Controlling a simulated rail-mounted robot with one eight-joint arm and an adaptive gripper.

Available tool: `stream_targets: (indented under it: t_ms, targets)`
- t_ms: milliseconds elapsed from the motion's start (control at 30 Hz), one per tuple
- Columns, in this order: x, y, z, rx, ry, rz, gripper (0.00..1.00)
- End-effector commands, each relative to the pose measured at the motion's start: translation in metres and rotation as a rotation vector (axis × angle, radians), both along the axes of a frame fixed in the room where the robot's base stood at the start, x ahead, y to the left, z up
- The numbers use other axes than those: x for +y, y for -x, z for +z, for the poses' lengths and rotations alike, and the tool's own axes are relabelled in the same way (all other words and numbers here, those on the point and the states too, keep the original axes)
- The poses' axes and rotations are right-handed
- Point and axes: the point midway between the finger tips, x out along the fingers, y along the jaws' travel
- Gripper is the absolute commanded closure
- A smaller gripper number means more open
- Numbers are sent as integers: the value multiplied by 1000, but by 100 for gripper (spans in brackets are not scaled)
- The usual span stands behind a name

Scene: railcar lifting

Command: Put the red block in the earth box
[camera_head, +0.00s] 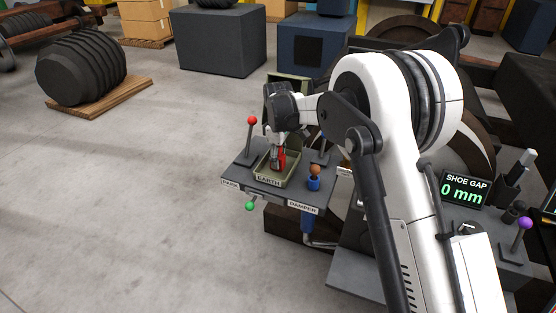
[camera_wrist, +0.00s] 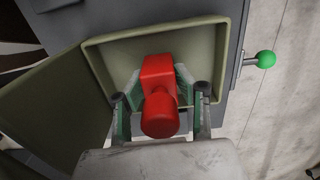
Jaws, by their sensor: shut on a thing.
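The red block (camera_wrist: 160,95) is between the fingers of my gripper (camera_wrist: 160,100) in the wrist view. It has a square part at the far end and a rounded knob towards me. My gripper is shut on it. The olive-green earth box (camera_wrist: 215,75) lies behind and around the block in that view. In the head view the earth box (camera_head: 264,178) sits on the grey stand, with its label facing front. My gripper (camera_head: 278,158) points down over the box there, with the red block (camera_head: 281,159) partly hidden by it. I cannot tell whether the block touches the box floor.
An olive lid-like panel (camera_wrist: 50,115) stands open beside the box. A red-topped lever (camera_head: 252,121), a brown-topped blue piece (camera_head: 314,178) and a green knob (camera_head: 249,206) surround the box closely. A "0 mm" shoe gap display (camera_head: 463,190) is at right.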

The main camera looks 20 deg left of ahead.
Motion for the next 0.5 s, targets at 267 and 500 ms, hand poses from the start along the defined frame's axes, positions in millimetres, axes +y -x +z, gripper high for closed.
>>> stream_targets:
  t_ms: [267,500]
  targets:
    - [0,0,-3,0,0,0,66]
    - [0,0,-3,0,0,0,52]
